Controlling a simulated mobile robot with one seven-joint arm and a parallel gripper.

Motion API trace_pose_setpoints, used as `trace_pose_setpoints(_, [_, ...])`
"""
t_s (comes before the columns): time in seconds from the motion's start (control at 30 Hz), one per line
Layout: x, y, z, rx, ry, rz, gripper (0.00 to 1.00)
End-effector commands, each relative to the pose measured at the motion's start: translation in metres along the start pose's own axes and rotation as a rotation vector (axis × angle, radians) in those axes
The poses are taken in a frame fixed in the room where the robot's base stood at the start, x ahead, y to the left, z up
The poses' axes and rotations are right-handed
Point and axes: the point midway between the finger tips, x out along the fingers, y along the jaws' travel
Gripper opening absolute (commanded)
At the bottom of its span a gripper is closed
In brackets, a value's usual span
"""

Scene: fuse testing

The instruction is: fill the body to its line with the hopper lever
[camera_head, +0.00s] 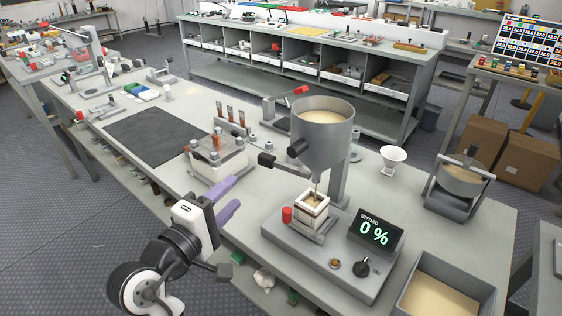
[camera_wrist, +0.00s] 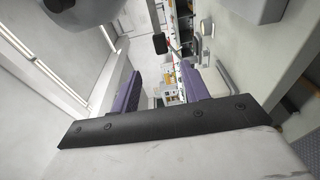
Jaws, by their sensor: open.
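The grey hopper (camera_head: 322,142), filled with pale sand-like material, stands over a small platform. Its lever, with a black handle (camera_head: 268,160), sticks out to the left below the bowl. The small square body (camera_head: 312,208), white with brown bands, sits upright under the spout; pale material shows at its top. The display (camera_head: 375,231) reads "SETTLED 0 %". My gripper (camera_head: 235,192) is open and empty, left of the platform and a little below the lever handle in the picture, apart from it. Its purple fingers show spread in the wrist view (camera_wrist: 161,92).
A red knob (camera_head: 287,214) and a black dial (camera_head: 362,267) are on the platform. A bin of pale material (camera_head: 412,308) is at the front right. A dark mat (camera_head: 150,134) lies clear at left.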

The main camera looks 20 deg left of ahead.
Motion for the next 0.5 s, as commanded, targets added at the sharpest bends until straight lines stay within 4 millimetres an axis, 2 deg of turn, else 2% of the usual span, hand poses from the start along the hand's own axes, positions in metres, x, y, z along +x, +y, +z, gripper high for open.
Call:
trace_pose_setpoints(0.17, [0.013, 0.0, 0.001, -0.001, -0.003, 0.001, 0.45])
trace_pose_setpoints(0.5, [0.082, 0.002, 0.002, 0.0, -0.006, -0.001, 0.45])
